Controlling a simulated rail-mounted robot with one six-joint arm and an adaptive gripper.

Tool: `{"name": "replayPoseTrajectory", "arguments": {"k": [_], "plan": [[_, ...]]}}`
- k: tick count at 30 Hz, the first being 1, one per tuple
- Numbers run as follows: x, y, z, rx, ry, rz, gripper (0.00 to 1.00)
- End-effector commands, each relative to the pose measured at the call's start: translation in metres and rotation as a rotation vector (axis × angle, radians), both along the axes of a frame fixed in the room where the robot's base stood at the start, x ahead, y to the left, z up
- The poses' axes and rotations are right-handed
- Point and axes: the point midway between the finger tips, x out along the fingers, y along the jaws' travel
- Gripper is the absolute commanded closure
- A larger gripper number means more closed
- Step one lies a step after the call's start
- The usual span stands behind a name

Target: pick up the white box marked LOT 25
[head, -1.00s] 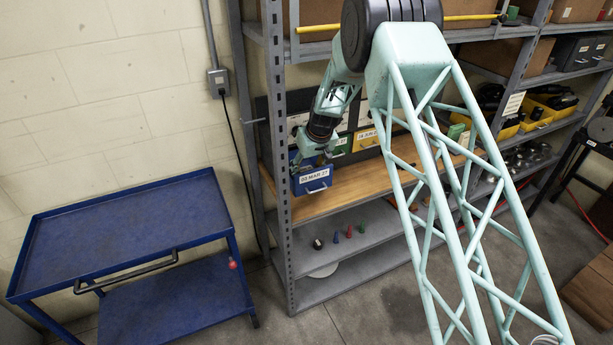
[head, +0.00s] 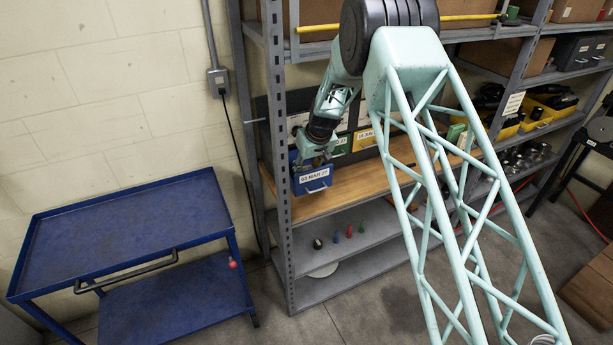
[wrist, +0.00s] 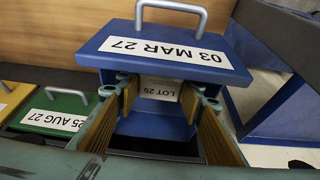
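The white box marked LOT 25 (wrist: 160,88) sits inside the pulled-out blue drawer labelled 03 MAR 27 (wrist: 125,66), behind its front panel. The lettering appears upside down in the wrist view. My gripper (wrist: 160,98) reaches down into the drawer, fingers apart, one on each side of the box. I cannot tell whether either finger touches it. In the head view my gripper (head: 314,147) is over the blue drawer (head: 312,181) at the left end of the shelf, and the box is hidden there.
A green drawer (wrist: 58,117) labelled 25 AUG 27 and a yellow drawer (head: 364,139) are alongside. The drawers stand on a wooden shelf board (head: 350,183). A grey rack post (head: 279,130) is close on the left. A blue cart (head: 130,226) with an empty top stands further left.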

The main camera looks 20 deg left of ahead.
Motion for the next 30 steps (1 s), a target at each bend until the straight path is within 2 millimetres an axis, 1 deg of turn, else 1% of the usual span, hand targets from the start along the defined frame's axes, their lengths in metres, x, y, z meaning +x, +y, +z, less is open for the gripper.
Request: {"name": "replayPoseTrajectory", "arguments": {"k": [1,3,4,12,17,23,30], "plan": [[0.000,0.000,0.000,0.000,0.000,0.000,0.72],[0.000,0.000,0.000,0.000,0.000,0.000,0.79],[0.000,0.000,0.001,0.001,-0.001,0.000,0.80],[0.000,0.000,0.001,0.001,-0.001,0.000,0.80],[0.001,0.000,0.008,0.001,-0.001,0.000,0.80],[0.001,0.000,0.025,0.001,-0.003,0.001,0.80],[0.001,0.001,0.057,0.002,-0.002,0.000,0.80]]}}
